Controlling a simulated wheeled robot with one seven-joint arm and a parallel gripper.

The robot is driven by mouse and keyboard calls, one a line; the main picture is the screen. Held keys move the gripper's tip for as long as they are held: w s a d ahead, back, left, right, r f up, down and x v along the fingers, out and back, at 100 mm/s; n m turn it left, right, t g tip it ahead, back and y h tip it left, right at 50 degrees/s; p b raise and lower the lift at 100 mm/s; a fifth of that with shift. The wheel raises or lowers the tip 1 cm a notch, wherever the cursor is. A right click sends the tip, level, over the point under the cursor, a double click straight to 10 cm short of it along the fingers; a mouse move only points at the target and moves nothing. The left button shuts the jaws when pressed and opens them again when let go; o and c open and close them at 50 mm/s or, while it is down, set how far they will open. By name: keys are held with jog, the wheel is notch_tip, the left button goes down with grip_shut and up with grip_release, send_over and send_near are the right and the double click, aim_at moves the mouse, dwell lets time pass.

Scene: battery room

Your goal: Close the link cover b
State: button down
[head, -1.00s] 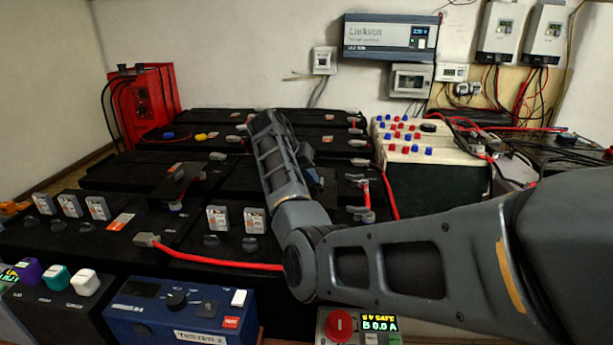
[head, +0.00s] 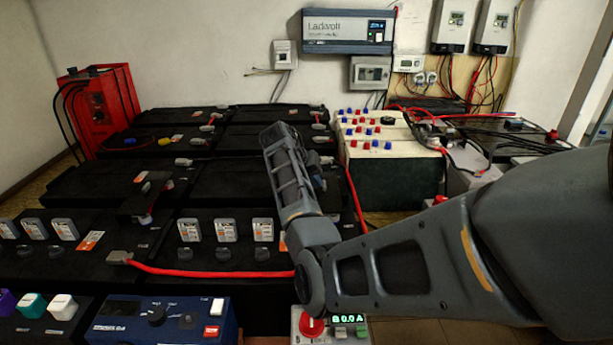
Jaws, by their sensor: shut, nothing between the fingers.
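A dark link cover (head: 145,197) sits across the battery tops at the left, with small orange marks and a red-and-grey connector by its lower end. I cannot read a letter on it, nor tell how far it is open. Another dark shape (head: 323,180) shows just right of my forearm. I cannot tell whether it is a second cover or part of my wrist. My forearm stands up over the middle of the batteries and hides what is behind it. My gripper's fingers do not show; they are hidden behind the forearm.
A red cable (head: 200,272) runs along the front batteries. A blue tester (head: 160,318) and a box with a red knob (head: 312,326) stand at the front. A white-topped battery (head: 375,130) stands right, and a red charger (head: 98,105) back left.

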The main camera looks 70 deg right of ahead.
jog(key=shift+s, duration=0.3)
jog(key=v, duration=0.8)
jog(key=shift+w, duration=0.25)
